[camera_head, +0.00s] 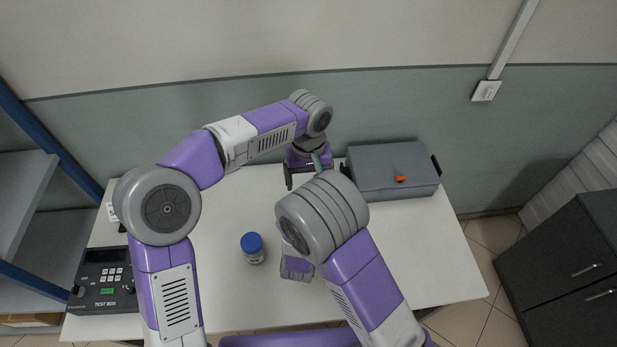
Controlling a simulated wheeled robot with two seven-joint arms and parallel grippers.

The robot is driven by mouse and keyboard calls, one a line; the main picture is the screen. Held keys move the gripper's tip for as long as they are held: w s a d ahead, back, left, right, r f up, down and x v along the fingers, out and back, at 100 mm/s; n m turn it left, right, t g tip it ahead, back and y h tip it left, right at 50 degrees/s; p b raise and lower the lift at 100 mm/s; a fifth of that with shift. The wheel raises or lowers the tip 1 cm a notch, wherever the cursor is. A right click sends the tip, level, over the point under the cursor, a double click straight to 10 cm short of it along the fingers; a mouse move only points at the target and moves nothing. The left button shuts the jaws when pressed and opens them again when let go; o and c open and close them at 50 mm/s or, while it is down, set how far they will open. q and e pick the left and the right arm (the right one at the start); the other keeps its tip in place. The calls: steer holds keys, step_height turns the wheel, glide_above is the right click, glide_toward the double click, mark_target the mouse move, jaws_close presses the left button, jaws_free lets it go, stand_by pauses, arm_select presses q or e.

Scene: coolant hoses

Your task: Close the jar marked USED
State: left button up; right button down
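A small jar (254,257) with a blue lid (251,242) stands upright on the white table, left of my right arm. Its label is too small to read, so I cannot tell whether it is marked USED. I cannot tell how tightly the lid sits. My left gripper (304,180) points down over the back of the table, well behind the jar and apart from it. One dark finger shows; the rest is partly hidden by my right arm, so its opening is unclear. My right gripper is hidden behind its own arm.
A grey case (385,165) with an orange part (401,179) stands at the table's back right. A black test box (105,280) sits at the front left. The table (440,260) is clear at the right. A dark cabinet (570,250) stands beyond.

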arm_select(q)
steer(key=shift+f, duration=0.15)
steer(key=shift+f, duration=3.9)
steer(key=shift+c, duration=0.4)
steer(key=c, duration=1)
steer(key=m, duration=1.3)
